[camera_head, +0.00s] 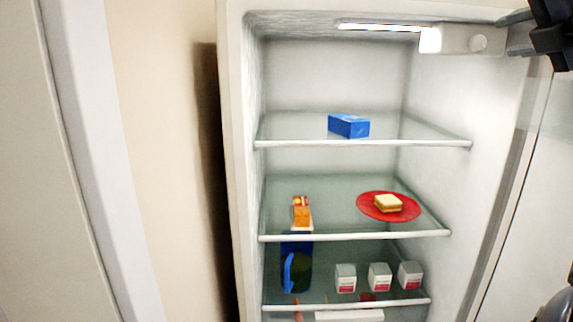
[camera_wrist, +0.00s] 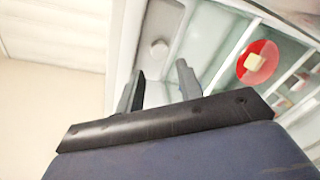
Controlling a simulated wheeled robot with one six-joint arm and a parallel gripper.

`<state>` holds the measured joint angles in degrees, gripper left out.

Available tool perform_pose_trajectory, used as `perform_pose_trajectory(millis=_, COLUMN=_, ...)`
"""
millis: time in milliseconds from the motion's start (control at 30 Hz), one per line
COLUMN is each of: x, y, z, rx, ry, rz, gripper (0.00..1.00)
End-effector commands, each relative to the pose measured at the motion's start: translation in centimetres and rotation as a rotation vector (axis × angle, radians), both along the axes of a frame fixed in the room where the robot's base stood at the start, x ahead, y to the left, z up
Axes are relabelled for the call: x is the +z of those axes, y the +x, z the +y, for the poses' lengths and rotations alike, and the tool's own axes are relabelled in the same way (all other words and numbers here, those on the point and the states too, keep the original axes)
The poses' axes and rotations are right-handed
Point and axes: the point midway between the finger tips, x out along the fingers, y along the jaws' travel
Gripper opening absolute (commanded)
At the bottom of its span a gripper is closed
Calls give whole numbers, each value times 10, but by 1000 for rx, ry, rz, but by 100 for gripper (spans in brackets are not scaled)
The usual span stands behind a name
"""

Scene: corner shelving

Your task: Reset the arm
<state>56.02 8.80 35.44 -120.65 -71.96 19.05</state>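My gripper (camera_wrist: 160,88) shows in the wrist view with its two dark fingers apart and nothing between them. It is in front of the open fridge, near the white light housing at the fridge's top. The open fridge (camera_head: 332,78) fills the middle and right of the head view.
A blue box (camera_head: 348,126) lies on the top shelf. Below are an orange carton (camera_head: 301,212) and a red plate (camera_head: 370,209) with a sandwich (camera_head: 388,203). Several small white containers (camera_head: 379,277) stand lower. The fridge door (camera_head: 530,190) is open at right.

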Motion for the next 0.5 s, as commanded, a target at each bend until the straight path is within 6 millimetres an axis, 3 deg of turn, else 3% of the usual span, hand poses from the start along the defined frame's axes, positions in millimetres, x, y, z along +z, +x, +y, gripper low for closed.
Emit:
perform_pose_trajectory(millis=333, x=-6, y=65, z=1, rx=6, ry=2, rz=2, gripper=35)
perform_pose_trajectory(millis=500, x=-7, y=64, z=1, rx=0, ry=-153, rz=8, gripper=35)
